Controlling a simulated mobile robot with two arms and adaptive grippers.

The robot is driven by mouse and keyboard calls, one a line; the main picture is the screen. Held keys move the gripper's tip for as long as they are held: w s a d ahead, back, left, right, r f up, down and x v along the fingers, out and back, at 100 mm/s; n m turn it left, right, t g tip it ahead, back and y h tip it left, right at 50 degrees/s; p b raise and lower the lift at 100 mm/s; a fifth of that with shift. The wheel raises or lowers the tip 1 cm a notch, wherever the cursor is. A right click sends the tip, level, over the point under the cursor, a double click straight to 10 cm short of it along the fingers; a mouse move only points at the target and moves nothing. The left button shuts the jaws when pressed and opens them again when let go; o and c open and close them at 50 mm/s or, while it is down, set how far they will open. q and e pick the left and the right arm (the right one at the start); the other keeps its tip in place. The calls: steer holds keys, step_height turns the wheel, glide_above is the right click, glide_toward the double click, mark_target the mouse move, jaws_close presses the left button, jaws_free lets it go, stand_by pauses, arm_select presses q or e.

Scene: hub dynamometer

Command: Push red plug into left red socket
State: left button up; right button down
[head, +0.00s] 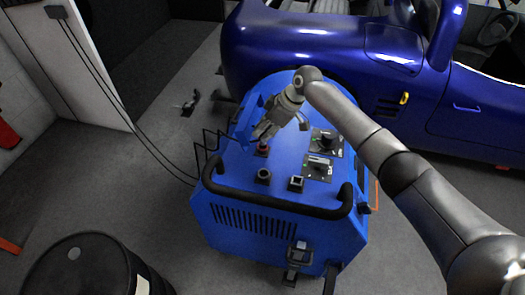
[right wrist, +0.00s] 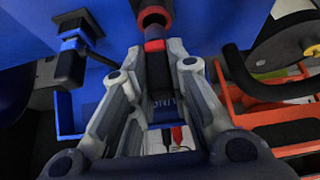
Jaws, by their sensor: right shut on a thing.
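My right gripper (head: 259,132) is at the top of the blue cabinet, directly over a red socket (head: 263,149). In the right wrist view the gripper (right wrist: 155,48) is shut on a dark plug (right wrist: 158,72) with a red band. The red socket (right wrist: 153,15) is just beyond the plug's end, roughly in line with it. A short black part lies between the two red parts. I cannot tell whether the plug's tip is inside the socket. The fingers hide most of the plug in the head view. My left gripper is not seen.
The blue cabinet (head: 230,190) has a black handle bar (head: 275,208), two dark sockets (head: 264,176) (head: 296,183) and black control panels (head: 326,142). A blue car (head: 300,55) stands behind. A black drum (head: 85,270) stands front left. The floor at left is mostly clear.

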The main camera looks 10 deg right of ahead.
steer(key=shift+f, duration=0.15)
stand_by(0.5)
steer(key=shift+f+b, duration=0.85)
steer(key=shift+f, duration=0.45)
steer(key=c, duration=1.3)
jaws_free()
steer(key=shift+r, duration=0.1)
steer(key=v, duration=1.2)
steer(key=shift+s+a, duration=0.1)
